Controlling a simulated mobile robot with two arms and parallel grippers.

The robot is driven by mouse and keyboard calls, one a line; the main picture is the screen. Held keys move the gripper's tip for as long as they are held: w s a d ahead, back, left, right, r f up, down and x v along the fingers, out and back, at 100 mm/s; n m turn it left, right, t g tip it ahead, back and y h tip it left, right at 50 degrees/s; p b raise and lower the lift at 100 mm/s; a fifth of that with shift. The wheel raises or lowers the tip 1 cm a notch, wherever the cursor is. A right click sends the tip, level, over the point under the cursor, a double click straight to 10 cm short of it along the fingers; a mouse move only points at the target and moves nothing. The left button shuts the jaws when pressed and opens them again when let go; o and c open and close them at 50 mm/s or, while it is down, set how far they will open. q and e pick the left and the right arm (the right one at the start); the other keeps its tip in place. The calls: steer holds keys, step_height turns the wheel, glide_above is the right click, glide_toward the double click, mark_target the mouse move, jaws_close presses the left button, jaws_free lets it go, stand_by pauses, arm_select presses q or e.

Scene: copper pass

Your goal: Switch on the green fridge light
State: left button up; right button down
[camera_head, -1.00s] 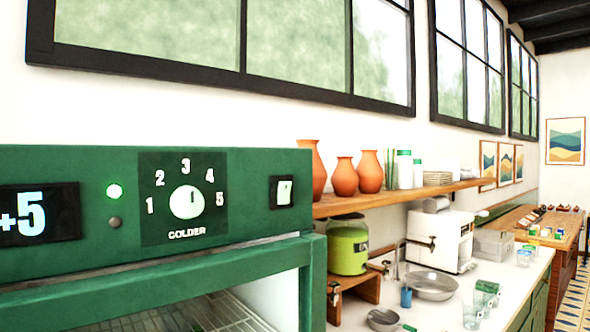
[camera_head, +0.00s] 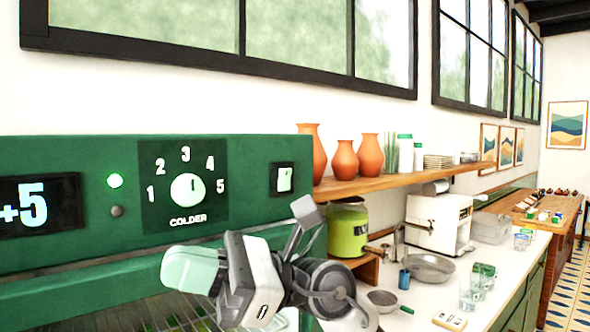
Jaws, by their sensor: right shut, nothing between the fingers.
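The green fridge (camera_head: 80,163) fills the left, its top panel facing me. A small white rocker switch (camera_head: 285,179) in a black frame sits at the panel's right end. My right gripper (camera_head: 187,270) is shut and empty, in front of the fridge below the dial, its fingers pointing left. It stands apart from the switch, lower and to the left. My left gripper is out of view.
A wooden shelf (camera_head: 400,182) with orange vases (camera_head: 345,161) runs right of the fridge. Below, the counter (camera_head: 425,300) holds a green dispenser (camera_head: 347,230), a white machine (camera_head: 437,222), bowls and glasses. The space before the switch is clear.

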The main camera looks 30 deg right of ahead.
steer(key=s+d+r+t+h, duration=0.1)
steer(key=d+r+t+h, duration=0.3)
steer(key=d+h, duration=0.6)
steer(key=s+d+r+t+h, duration=0.1)
steer(key=d+r+t+h, duration=0.4)
steer(key=d+h, duration=0.5)
steer(key=shift+d+r, duration=0.95)
steer(key=shift+d, duration=0.15)
steer(key=p, duration=0.2)
glide_toward(286, 174)
step_height(286, 174, down, 3)
steer(key=w, duration=0.2)
steer(key=w+p, duration=0.1)
steer(key=w, duration=0.2)
steer(key=shift+w+a+r+p, duration=0.1)
steer(key=shift+w+a+p, duration=0.1)
steer(key=shift+a+p, duration=0.2)
steer(key=shift+w, duration=0.55)
